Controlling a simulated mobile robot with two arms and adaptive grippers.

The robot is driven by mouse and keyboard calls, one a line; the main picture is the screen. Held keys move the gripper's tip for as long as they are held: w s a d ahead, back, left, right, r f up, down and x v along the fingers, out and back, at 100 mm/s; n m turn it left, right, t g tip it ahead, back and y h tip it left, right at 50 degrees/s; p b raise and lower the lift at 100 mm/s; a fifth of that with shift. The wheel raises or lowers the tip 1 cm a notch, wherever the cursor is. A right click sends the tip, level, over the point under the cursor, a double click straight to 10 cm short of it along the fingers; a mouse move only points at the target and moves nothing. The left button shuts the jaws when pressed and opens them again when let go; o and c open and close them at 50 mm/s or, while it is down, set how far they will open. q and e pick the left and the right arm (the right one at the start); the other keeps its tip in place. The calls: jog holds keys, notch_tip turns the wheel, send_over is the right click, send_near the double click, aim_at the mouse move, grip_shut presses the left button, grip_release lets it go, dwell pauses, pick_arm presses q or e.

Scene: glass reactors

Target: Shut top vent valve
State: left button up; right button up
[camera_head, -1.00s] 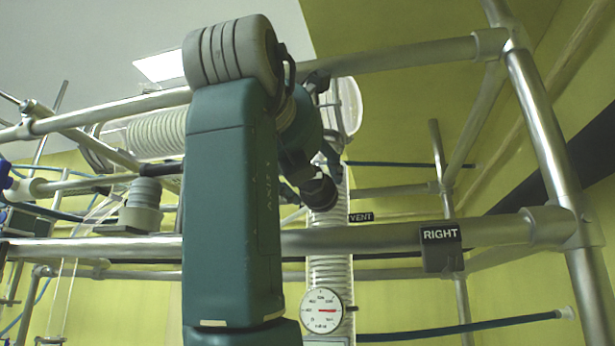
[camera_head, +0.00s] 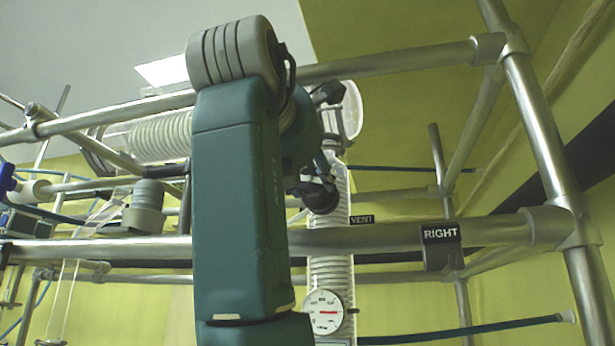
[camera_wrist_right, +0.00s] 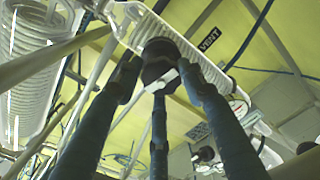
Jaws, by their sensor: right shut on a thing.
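The vent valve's dark round knob (camera_wrist_right: 160,54) is at the top centre of the right wrist view, beside the VENT label (camera_wrist_right: 210,40). My right gripper (camera_wrist_right: 160,76) has its three fingers closed around the knob. In the head view my right gripper (camera_head: 322,172) is at the glass column by the VENT label (camera_head: 362,219), partly hidden behind my own teal arm. The dark knob shows there only in part, and its turned position cannot be read. My left gripper is not in view.
The RIGHT sign (camera_head: 441,233) hangs on the front rail (camera_head: 370,238). A coiled glass column (camera_head: 331,272) with a round gauge (camera_head: 323,312) stands behind. A horizontal coil (camera_head: 160,135) lies at the left.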

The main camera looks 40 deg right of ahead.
jog(key=shift+d+r+m, duration=0.1)
jog(key=shift+m, duration=1.6)
jog(key=o, duration=1.1)
jog(key=shift+w+d, duration=0.15)
jog(key=shift+d, duration=0.15)
jog(key=v, duration=1.2)
jog(key=shift+d, duration=0.1)
